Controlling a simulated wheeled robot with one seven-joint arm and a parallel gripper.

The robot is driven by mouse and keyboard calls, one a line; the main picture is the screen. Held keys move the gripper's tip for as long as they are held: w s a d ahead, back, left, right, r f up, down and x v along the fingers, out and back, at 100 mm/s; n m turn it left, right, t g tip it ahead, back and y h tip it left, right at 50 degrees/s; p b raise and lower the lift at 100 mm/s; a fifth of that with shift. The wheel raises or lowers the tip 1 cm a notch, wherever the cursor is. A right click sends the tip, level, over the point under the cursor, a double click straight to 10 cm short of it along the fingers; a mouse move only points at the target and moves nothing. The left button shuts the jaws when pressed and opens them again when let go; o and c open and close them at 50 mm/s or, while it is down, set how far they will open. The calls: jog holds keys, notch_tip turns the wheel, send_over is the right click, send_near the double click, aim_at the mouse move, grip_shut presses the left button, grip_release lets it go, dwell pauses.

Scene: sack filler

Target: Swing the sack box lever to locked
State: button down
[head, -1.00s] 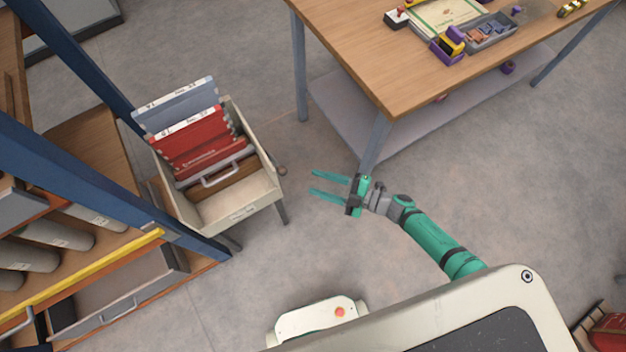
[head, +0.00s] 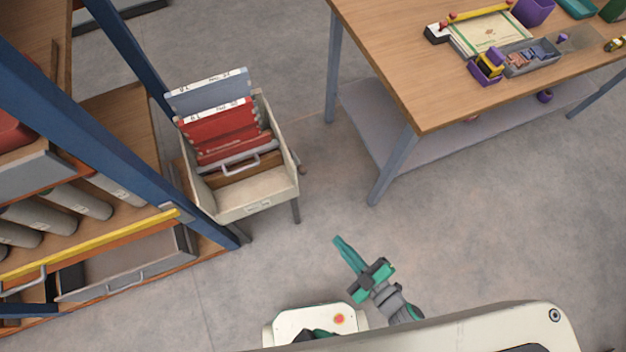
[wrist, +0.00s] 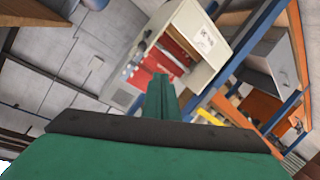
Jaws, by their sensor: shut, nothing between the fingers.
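The sack box (head: 255,207) is a cream open box on legs at centre left in the head view, holding red and blue-grey sacks behind a handled divider. Its lever (head: 298,164) shows as a small dark piece at the box's right side; its setting is too small to read. My gripper (head: 338,240) is shut and empty, over the floor right of and nearer than the box, apart from it. In the wrist view the closed green fingers (wrist: 162,82) point towards the sack box (wrist: 207,72) and overlap its lower part in the picture.
A blue-framed shelf rack (head: 110,140) with a yellow rail stands left of the box. A wooden table (head: 405,70) with trays and small items stands at the upper right. Open floor (head: 270,265) lies between box, table and my body.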

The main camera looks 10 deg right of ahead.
jog(key=s+a+r+m+h, duration=0.4)
jog(key=s+a+r+m, duration=0.2)
jog(key=a+m, duration=0.1)
jog(key=w+a+r+m+t+h, duration=0.1)
jog(key=a+r+m+h, duration=0.2)
jog(key=r, duration=0.6)
jog(key=shift+a+m+t, duration=0.3)
jog(key=shift+a+m, duration=0.4)
jog(key=shift+m, duration=0.1)
